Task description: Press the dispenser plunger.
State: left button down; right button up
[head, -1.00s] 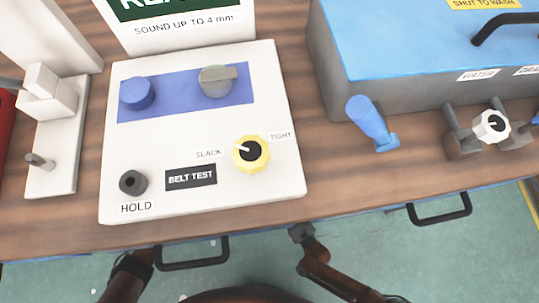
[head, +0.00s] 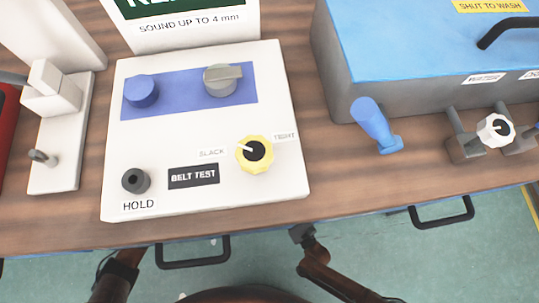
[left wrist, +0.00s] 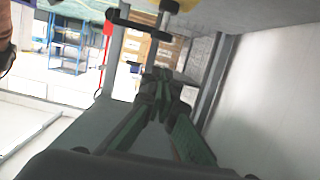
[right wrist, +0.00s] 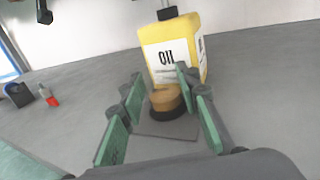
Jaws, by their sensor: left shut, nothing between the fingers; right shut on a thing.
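I cannot make out a dispenser plunger for certain in any view. My left gripper (left wrist: 162,76) is shut and empty in the left wrist view, its green-padded fingers together below a pale overhanging surface. My right gripper (right wrist: 160,84) is shut on a brown, round-topped thing with a black base (right wrist: 166,98) in the right wrist view. In the head view both arms reach in below the bench's front edge, and both gripper tips are hidden there.
The wooden bench (head: 348,192) carries a white BELT TEST panel (head: 210,130) with knobs, a HOLD button (head: 135,181) and a blue button (head: 141,91). A blue lever (head: 372,122) and blue-lidded box (head: 420,40) are on the right. Black handles (head: 192,260) jut from the front.

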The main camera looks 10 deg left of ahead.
pick_arm(q)
jog(key=v, duration=0.4)
jog(key=shift+s+a+r, duration=0.15)
jog(key=shift+a+r, duration=0.05)
jog(key=shift+a, duration=0.15)
dwell(1.8)
pick_arm(e)
jog(key=o, duration=1.2)
jog(key=v, duration=1.2)
pick_arm(q)
jog(key=shift+f, duration=0.1)
